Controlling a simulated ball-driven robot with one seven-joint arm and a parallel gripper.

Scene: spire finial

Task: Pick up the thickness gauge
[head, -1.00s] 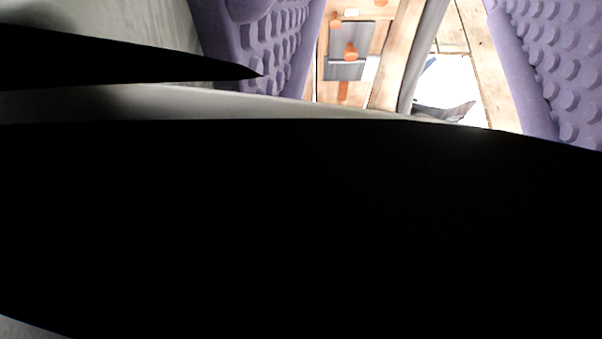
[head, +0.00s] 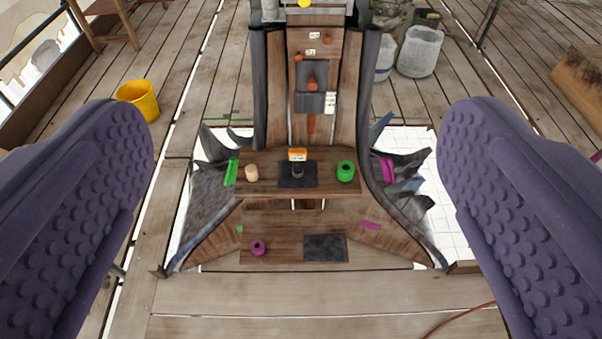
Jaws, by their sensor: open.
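My gripper (head: 296,115) shows as two wide purple studded fingers, one at each side of the picture. It is open and empty, with the shelf and gauge seen between the fingers and well beyond them. Nothing hides the gauge, but its details are too small to read.
On the shelf, a tan cylinder (head: 251,173) stands left of the gauge and a green ring-shaped roll (head: 345,171) right of it. A purple roll (head: 257,247) and dark pad (head: 325,248) lie lower. An upright panel (head: 325,130) rises behind. A yellow bucket (head: 139,98) stands left.

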